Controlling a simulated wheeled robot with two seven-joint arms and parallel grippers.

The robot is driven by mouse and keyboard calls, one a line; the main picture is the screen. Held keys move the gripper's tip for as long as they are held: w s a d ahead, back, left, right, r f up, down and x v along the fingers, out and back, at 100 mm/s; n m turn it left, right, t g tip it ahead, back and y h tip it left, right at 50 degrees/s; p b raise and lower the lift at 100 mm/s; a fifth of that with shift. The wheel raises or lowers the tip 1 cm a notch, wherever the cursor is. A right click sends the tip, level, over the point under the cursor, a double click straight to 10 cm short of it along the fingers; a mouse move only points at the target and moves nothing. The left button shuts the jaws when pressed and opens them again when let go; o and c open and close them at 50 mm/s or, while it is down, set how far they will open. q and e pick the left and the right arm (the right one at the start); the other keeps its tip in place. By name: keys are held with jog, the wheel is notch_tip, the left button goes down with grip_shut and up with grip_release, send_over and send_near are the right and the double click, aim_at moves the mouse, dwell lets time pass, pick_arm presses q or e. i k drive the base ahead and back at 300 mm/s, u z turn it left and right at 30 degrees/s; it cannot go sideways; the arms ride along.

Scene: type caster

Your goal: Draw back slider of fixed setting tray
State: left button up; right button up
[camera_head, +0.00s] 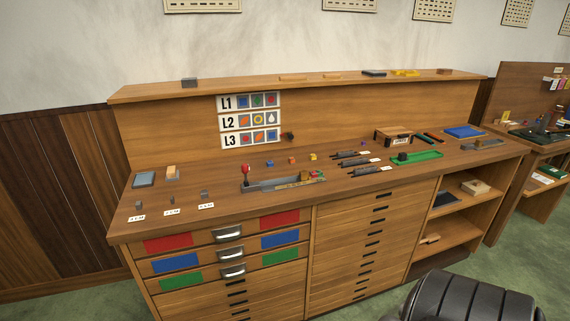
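A long grey tray (275,185), which looks like the setting tray, lies on the workbench top near its front edge, left of centre. A red-knobbed upright piece (246,172) stands at its left end. A small brownish block (304,176) sits toward its right end. The slider is too small to tell apart from the rest of the tray, so its position is unclear. Neither of my grippers shows in the head view.
The wooden workbench (230,206) has drawers below. Small coloured blocks (291,160) lie behind the tray. Dark labelled bars (352,161) and a green tray (430,155) are to the right. Small grey pieces (171,200) stand left. A black ribbed shape (470,298) fills the lower right foreground.

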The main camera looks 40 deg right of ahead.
aim_at(304, 175)
jog(key=z, duration=0.4)
jog(key=i, duration=0.8)
jog(key=z, duration=0.75)
